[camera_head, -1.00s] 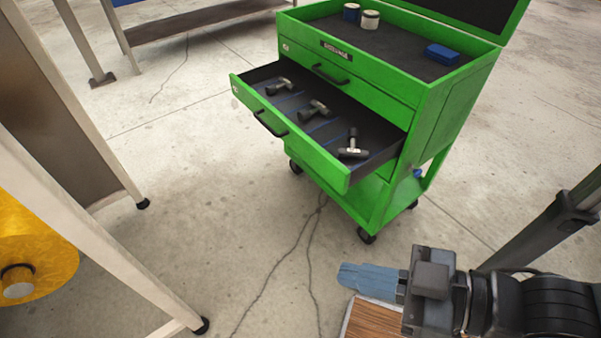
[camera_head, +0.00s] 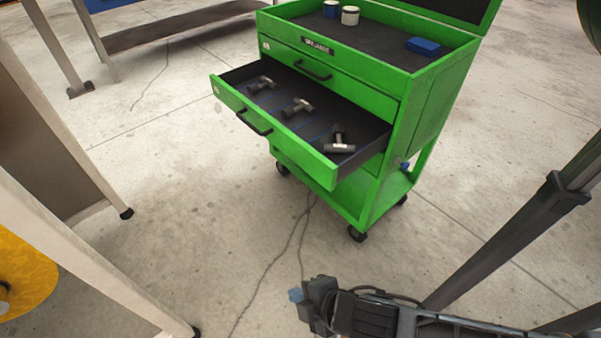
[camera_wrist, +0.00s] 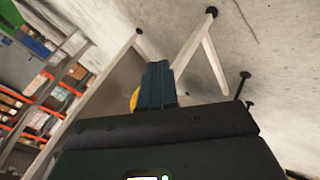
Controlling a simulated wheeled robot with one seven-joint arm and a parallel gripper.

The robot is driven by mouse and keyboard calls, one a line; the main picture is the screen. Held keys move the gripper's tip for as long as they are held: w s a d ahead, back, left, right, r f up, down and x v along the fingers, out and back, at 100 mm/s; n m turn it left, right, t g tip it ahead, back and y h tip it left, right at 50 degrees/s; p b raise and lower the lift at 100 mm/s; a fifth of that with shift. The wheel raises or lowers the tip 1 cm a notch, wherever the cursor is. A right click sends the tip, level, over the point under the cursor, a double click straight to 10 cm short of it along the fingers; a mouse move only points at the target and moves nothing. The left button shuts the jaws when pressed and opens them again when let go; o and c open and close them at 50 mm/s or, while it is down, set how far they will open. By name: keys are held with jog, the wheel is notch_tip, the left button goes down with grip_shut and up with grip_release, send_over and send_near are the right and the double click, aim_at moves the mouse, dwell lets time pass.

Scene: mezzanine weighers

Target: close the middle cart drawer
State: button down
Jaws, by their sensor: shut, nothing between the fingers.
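The green cart (camera_head: 437,110) stands on wheels on the floor, upper middle of the head view. Its middle drawer (camera_head: 275,137) is pulled far out toward the lower left. The drawer has a black handle (camera_head: 254,122) on its green front and several tools inside, among them a hammer-like tool (camera_head: 339,140) at the right end. The drawer above it (camera_head: 330,72) is shut. My gripper (camera_head: 295,295) is low in the head view, well apart from the drawer. Its blue fingers (camera_wrist: 157,85) are together and empty in the wrist view. The cart is not clearly identifiable in the wrist view.
A table frame with pale legs (camera_head: 85,250) stands at the left, with a yellow roll (camera_head: 25,265) behind it. Two cans and a blue box (camera_head: 422,46) sit on the cart's top. Open floor (camera_head: 200,215) lies before the drawer. A thin cable-like line crosses it.

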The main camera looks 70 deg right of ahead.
aim_at(360, 139)
jog(key=w+d+f+n+g+h+b, duration=0.2)
jog(key=w+d+f+n+g+h, duration=0.3)
jog(key=w+d+f, duration=0.5)
jog(key=w+d+r+m+g+h+b, duration=0.1)
jog(key=w+d+r+g+h+b, duration=0.15)
jog(key=d+r+g, duration=0.35)
jog(key=w+d+r+g+h+b, duration=0.1)
jog(key=w+d+r+g+h, duration=0.1)
jog(key=w+d+r+g, duration=0.45)
jog(key=shift+t, duration=0.95)
jog(key=x, duration=0.4)
jog(key=s+r+x, duration=0.1)
jog(key=x, duration=0.3)
jog(key=s+p+x, duration=0.1)
jog(key=x, duration=0.3)
jog(key=shift+s+a+r, duration=0.15)
jog(key=shift+a+r, duration=0.05)
jog(key=shift+r, duration=0.15)
jog(key=shift+s+d, duration=0.4)
jog(key=shift+d, duration=0.25)
